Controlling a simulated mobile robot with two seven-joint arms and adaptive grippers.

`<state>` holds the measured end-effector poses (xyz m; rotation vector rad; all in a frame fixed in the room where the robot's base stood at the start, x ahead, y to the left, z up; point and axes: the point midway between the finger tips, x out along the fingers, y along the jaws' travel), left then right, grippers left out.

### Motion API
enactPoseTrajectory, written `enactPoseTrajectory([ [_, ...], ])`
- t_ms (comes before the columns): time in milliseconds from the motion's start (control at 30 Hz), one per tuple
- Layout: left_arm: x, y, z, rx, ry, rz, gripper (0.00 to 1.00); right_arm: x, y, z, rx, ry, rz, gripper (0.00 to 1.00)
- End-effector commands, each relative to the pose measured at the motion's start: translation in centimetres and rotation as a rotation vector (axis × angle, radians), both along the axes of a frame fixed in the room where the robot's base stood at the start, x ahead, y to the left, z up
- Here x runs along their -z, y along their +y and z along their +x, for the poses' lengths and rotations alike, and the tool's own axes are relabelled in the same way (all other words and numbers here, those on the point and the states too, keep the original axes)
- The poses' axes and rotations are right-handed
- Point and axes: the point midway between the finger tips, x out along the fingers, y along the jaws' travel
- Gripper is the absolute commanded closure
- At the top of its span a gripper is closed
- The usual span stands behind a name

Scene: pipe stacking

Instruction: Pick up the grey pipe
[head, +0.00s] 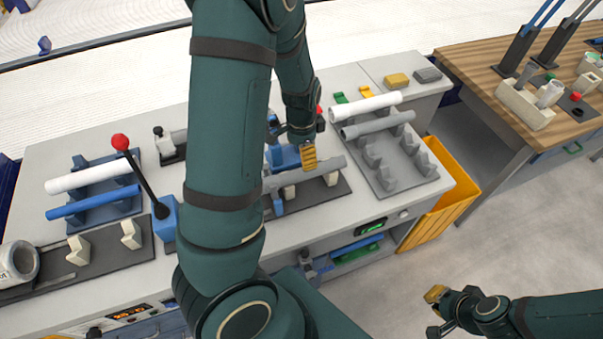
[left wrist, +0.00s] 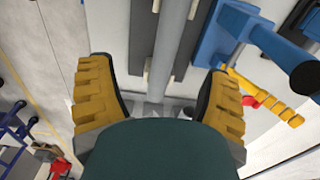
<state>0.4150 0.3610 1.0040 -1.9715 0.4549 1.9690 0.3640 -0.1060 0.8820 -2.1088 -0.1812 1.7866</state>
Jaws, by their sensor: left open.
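A grey pipe (head: 328,167) lies across the dark fixture in the middle of the bench. My left gripper (head: 309,158) is just over it, and my left arm hides the pipe's left part. In the left wrist view the grey pipe (left wrist: 172,45) runs lengthwise between the spread yellow fingers of my left gripper (left wrist: 160,95), apart from both. Another grey pipe (head: 378,124) lies on the right rack beside a white pipe (head: 366,106). My right gripper (head: 437,298) is low at the right, over the floor; its finger gap is unclear.
A blue rack (head: 100,200) at left holds a white pipe (head: 88,177) and a blue pipe (head: 93,202). A red-knobbed lever (head: 140,170) stands near my left arm. A yellow bin (head: 440,205) is beside the bench, and a wooden table (head: 480,58) is at right.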

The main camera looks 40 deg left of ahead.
Motion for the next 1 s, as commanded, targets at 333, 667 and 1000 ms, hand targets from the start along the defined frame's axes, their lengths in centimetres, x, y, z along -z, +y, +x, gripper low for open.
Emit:
enactPoseTrajectory([
  [333, 3.6, 0.8, 0.0, 0.026, 0.006, 0.001, 0.22, 1.3, 0.1, 0.0, 0.0, 0.0, -0.002, 1.0],
  [667, 7.4, 0.8, 0.1, 0.025, 0.001, 0.002, 0.22, 2.0, 0.1, 0.0, 0.001, 0.001, -0.004, 1.0],
  [1000, 11.3, 1.0, 1.1, 0.024, 0.004, 0.001, 0.22, 2.6, 0.1, 0.1, 0.001, 0.001, -0.005, 1.0],
])
